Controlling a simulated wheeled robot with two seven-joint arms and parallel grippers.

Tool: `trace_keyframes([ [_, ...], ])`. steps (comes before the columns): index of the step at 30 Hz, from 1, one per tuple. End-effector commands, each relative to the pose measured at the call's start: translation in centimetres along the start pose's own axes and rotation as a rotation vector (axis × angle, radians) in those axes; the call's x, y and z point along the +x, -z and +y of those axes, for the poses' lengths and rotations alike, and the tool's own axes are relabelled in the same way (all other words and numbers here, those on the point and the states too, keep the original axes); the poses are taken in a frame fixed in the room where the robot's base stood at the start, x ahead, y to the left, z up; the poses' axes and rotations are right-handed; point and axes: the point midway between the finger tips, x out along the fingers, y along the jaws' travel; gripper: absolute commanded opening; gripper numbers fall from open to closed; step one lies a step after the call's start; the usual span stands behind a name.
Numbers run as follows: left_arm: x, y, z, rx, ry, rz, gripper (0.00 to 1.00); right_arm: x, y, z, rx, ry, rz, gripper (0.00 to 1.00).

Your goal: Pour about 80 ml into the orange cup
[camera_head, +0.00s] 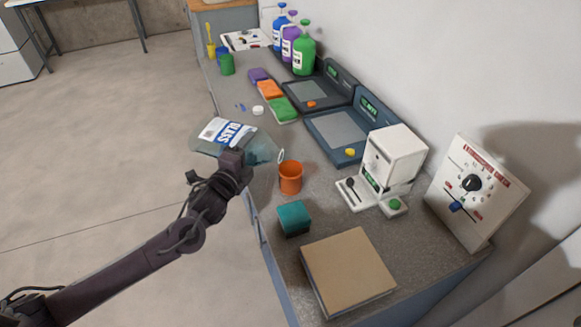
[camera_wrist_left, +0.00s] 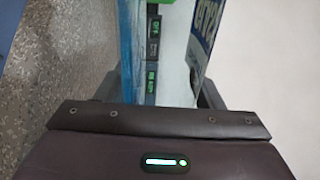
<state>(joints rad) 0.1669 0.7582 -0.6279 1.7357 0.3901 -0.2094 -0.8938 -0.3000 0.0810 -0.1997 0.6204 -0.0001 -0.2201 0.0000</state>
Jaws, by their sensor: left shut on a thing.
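The orange cup (camera_head: 290,178) stands upright on the grey counter. My left gripper (camera_head: 236,158) is shut on a clear bottle (camera_head: 262,148) with a white and blue label. The bottle is tipped far over, nearly lying on its side, with its base to the left. A pale ring at its right end, seemingly its mouth, is close to the cup's rim. I cannot tell whether liquid is flowing or how much is in the cup. In the left wrist view the bottle (camera_wrist_left: 176,55) fills the space between the fingers. My right gripper is not in view.
A teal block (camera_head: 294,218) and a tan box (camera_head: 347,270) are in front of the cup. A white machine (camera_head: 392,158) and a dial box (camera_head: 475,190) stand to the right. Two dark scales (camera_head: 340,132) and several coloured bottles (camera_head: 304,52) are behind.

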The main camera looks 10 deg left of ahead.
Motion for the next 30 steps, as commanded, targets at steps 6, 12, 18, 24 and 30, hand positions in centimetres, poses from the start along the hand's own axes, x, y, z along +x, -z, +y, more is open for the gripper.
trace_keyframes([
  [6, 0.01, 0.02, -0.35, 0.018, 0.003, -0.001, 0.17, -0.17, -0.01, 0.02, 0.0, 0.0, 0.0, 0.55],
  [12, 0.01, 0.05, -0.48, 0.031, 0.003, -0.001, 0.17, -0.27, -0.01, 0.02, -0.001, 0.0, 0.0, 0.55],
  [18, 0.0, 0.08, -0.6, 0.043, 0.003, -0.002, 0.17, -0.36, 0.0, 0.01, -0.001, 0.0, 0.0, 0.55],
  [24, 0.0, 0.1, -0.71, 0.055, 0.003, -0.002, 0.17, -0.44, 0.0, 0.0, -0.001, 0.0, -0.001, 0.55],
  [30, -0.01, 0.12, -0.83, 0.066, 0.003, -0.003, 0.17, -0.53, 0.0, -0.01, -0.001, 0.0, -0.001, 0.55],
])
